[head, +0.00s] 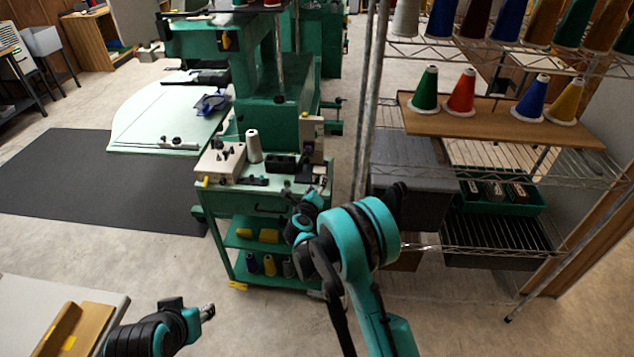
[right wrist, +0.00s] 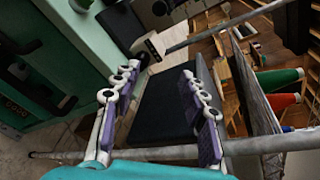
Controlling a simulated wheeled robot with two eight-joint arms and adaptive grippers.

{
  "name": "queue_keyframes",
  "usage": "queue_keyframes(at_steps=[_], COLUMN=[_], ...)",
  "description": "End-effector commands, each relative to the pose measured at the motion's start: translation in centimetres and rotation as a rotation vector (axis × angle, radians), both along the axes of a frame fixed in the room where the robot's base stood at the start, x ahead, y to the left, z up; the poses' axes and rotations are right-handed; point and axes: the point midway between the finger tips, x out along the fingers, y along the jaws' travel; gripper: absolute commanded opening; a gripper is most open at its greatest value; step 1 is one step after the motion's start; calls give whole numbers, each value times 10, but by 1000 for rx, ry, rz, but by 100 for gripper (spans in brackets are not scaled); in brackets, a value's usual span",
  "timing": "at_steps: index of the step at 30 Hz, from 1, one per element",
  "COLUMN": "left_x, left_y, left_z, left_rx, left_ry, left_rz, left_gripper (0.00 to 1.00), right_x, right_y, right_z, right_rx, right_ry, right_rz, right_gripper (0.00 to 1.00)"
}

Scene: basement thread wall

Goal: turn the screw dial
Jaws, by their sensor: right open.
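A green cart (head: 262,202) stands in the middle of the head view with small devices on its top. A pale block with dark knobs (head: 222,160) is at its left, and a pale upright device (head: 311,135) is at its back right. I cannot tell for sure which part is the screw dial. In the right wrist view a pale piece with a dark round part (right wrist: 150,47) lies beyond the fingertips. My right gripper (right wrist: 160,72) is open and empty, near the cart's right front in the head view (head: 290,190). My left gripper (head: 207,312) is low at left, its jaws unclear.
A wire rack (head: 480,170) with thread cones stands close on the right, its post (head: 365,100) near the cart. A grey box (head: 410,175) sits on it. A green machine (head: 265,60) is behind the cart. A pale table (head: 60,300) is at lower left.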

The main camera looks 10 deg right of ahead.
Motion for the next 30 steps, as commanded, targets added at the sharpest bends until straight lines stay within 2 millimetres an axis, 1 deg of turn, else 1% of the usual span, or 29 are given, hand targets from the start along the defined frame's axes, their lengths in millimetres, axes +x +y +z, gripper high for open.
queue_keyframes(at_steps=[1, 3, 6, 9, 11, 14, 18, 22, 27, 30], left_x=[0, 0, 0, 0, 0, 0, 0, 0, 0, 0], left_y=[0, 0, 0, 0, 0, 0, 0, 0, 0, 0], left_z=[3, 5, 6, 5, 3, -2, -10, -15, -18, -18], left_rx=[0, 0, 0, 0, 0, 0, 0, 0, 0, 0], left_ry=[0, 0, 0, 0, 0, 0, 0, 0, 0, 0], left_rz=[0, 0, 0, 0, 0, 0, 0, 0, 0, 0], left_gripper=[40, 40, 40, 40, 40, 40, 40, 40, 40, 40], right_x=[-1, -4, -6, -5, -1, 10, 31, 47, 57, 59], right_y=[5, 10, 15, 15, 14, 8, -1, -9, -13, -14], right_z=[-2, -8, -13, -17, -20, -26, -36, -42, -45, -45], right_rx=[124, 273, 411, 472, 482, 483, 481, 480, 479, 479], right_ry=[-20, -45, -69, -81, -83, -84, -84, -84, -83, -83], right_rz=[-42, -99, -157, -185, -190, -190, -189, -188, -186, -186], right_gripper=[43, 43, 43, 43, 43, 43, 43, 43, 43, 43])
